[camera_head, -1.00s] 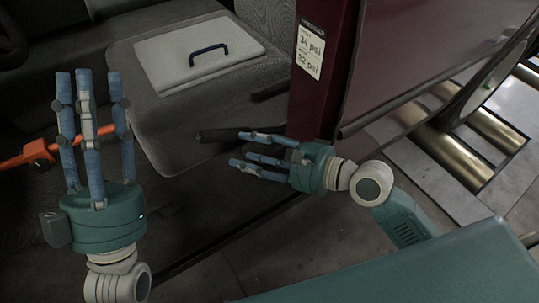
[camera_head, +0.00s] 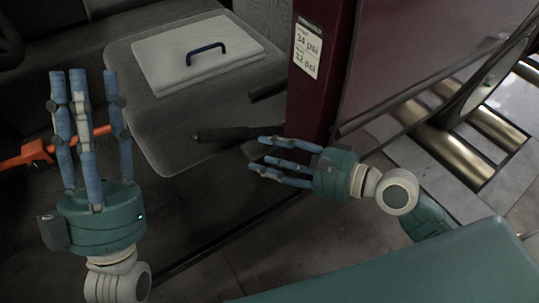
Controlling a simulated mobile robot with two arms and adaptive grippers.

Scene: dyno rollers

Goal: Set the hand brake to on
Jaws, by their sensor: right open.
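A dark lever (camera_head: 226,133), which looks like the hand brake, lies low beside the grey car seat (camera_head: 185,125), near the maroon door pillar. It points left and lies nearly flat; whether it is on or off I cannot tell. My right gripper (camera_head: 263,155) is open and empty, with its blue fingers pointing left, just below and right of the lever in the picture and apparently not holding it. My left gripper (camera_head: 82,76) is open and empty, with its fingers pointing up at the left of the view.
An orange bar (camera_head: 27,153) passes behind the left gripper's fingers. A pale flat case (camera_head: 165,60) with a blue handle lies on the seat. The maroon pillar (camera_head: 320,95) with a tire-pressure label and the door (camera_head: 430,50) bound the right. Metal rollers (camera_head: 455,150) lie beyond.

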